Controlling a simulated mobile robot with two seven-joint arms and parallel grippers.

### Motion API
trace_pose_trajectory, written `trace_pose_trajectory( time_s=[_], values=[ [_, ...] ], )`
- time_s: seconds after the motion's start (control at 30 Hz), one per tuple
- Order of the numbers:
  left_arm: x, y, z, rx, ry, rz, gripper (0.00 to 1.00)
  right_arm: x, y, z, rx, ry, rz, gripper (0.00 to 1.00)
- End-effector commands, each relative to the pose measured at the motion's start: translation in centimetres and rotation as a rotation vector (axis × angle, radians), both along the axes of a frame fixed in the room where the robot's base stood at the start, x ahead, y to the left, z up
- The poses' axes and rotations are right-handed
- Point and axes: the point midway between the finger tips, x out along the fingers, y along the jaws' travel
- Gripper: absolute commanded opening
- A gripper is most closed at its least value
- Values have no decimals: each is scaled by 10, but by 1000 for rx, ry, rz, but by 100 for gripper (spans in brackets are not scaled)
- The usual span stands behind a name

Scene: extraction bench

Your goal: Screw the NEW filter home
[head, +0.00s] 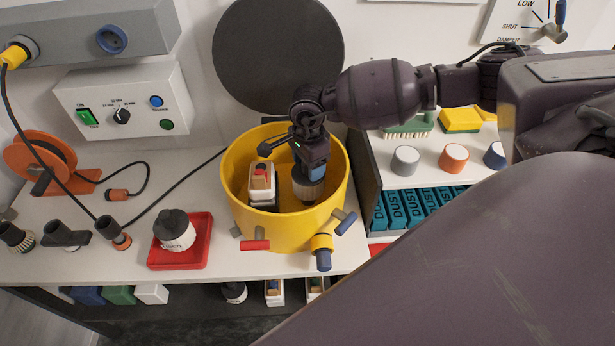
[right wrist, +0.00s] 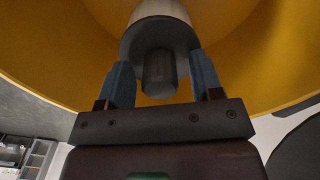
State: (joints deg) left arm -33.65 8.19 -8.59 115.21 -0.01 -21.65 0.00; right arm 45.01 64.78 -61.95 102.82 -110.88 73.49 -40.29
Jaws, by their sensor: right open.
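My right gripper (head: 309,172) reaches down into the open yellow drum (head: 285,230). In the right wrist view its two blue fingers (right wrist: 160,85) stand apart on either side of a grey knob (right wrist: 159,72). The knob belongs to a pale cylinder with a dark grey end (right wrist: 160,22), which appears to be a filter. In the head view a pale part of it (head: 308,193) shows below the gripper. The gripper hides the rest, so its seating and thread cannot be seen. No label tells whether it is the new one. My left gripper is not in view.
A white block with a red and wooden top (head: 262,190) stands inside the drum, left of my gripper. A round dark lid (head: 278,50) stands behind the drum. A black-topped canister (head: 174,230) sits in a red tray (head: 205,236). Shelves with dust boxes (head: 408,207) stand right.

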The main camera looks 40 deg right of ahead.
Motion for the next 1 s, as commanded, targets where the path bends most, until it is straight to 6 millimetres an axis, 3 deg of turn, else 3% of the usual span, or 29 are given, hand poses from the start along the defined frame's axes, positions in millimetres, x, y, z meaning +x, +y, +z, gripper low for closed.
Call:
trace_pose_trajectory(
  time_s=[0.1,0.47,0.63,0.9,0.93,1.0],
  values=[
    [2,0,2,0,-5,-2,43,0,0,1,0,-1,-2,60],
    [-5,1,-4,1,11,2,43,0,0,0,0,0,-4,5],
    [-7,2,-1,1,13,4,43,0,1,2,1,-1,-65,5],
    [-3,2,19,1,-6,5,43,0,1,3,2,0,-364,5],
    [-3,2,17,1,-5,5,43,0,0,1,1,-1,-356,37],
    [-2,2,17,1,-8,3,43,0,0,0,0,1,-352,48]
  ],
)
